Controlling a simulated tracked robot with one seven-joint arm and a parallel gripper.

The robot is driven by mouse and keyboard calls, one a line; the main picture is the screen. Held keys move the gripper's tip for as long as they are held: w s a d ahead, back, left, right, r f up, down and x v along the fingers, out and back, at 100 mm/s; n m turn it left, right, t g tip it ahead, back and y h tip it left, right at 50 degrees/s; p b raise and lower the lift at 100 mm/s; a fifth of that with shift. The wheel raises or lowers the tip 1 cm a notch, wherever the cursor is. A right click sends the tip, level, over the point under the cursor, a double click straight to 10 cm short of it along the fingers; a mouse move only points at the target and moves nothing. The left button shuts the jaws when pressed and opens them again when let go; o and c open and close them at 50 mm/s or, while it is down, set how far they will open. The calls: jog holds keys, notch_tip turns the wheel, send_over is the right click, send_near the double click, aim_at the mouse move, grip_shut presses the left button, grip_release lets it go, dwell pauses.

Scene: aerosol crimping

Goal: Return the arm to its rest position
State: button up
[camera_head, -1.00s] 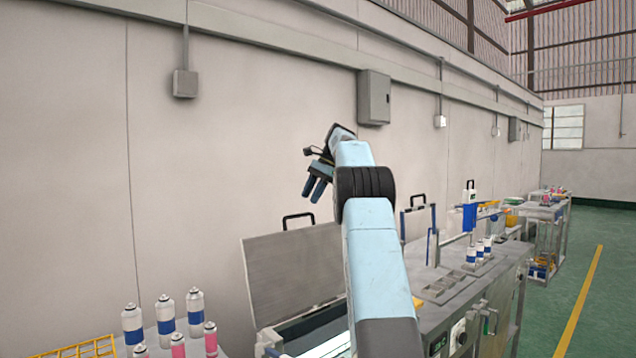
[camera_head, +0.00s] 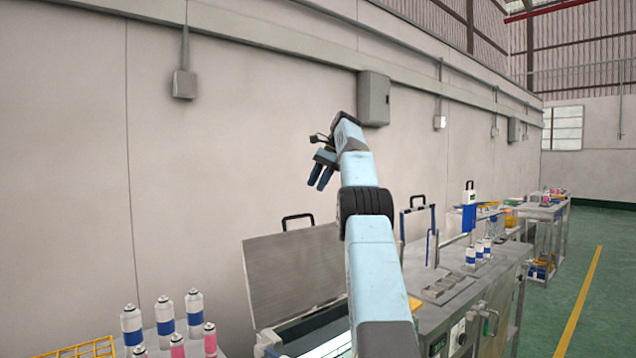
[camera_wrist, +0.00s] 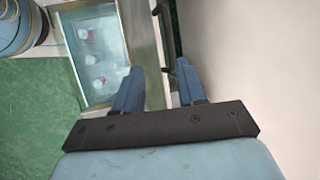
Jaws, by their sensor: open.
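My gripper (camera_head: 321,177) is raised high in front of the wall in the head view, above the open-lidded grey bath. Its two blue fingers point down, spread apart with nothing between them. In the wrist view my gripper (camera_wrist: 155,82) also shows open and empty. My light-blue arm rises from the bottom of the head view, and its upper part bends to the left.
Below stands a bath with a raised grey lid (camera_head: 294,280). White-and-blue cans (camera_head: 165,315) stand at lower left beside a yellow rack (camera_head: 85,348). A workbench (camera_head: 490,290) with fixtures is at right. The wall (camera_head: 230,150) is close behind; the green floor (camera_head: 606,290) is open.

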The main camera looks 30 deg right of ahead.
jog(key=s+a+r+n+h, duration=0.1)
jog(key=s+a+r, duration=0.15)
jog(key=a, duration=0.25)
jog(key=s+a+r+n+t, duration=0.1)
jog(key=s+a+r+n, duration=0.1)
jog(key=s+a, duration=0.25)
jog(key=s+a+r+n+h, duration=0.1)
jog(key=s+a+r, duration=0.15)
jog(key=a, duration=0.35)
jog(key=s+a+f+n, duration=0.25)
jog(key=s+a, duration=0.35)
jog(key=s, duration=0.3)
jog(key=s+a+f+n+t+h, duration=0.1)
jog(key=s+a+f+n, duration=0.1)
jog(key=s+f, duration=0.5)
jog(key=s+a+f+n+h, duration=0.1)
jog(key=s+a+f+n, duration=0.2)
jog(key=s+f, duration=0.4)
jog(key=s+a+f+n+t+h, duration=0.1)
jog(key=s+f, duration=0.7)
jog(key=s, duration=0.8)
jog(key=a+n, duration=0.1)
jog(key=n, duration=0.1)
jog(key=shift+a+n+t, duration=0.15)
jog(key=shift+n+t, duration=0.15)
jog(key=shift+n, duration=0.05)
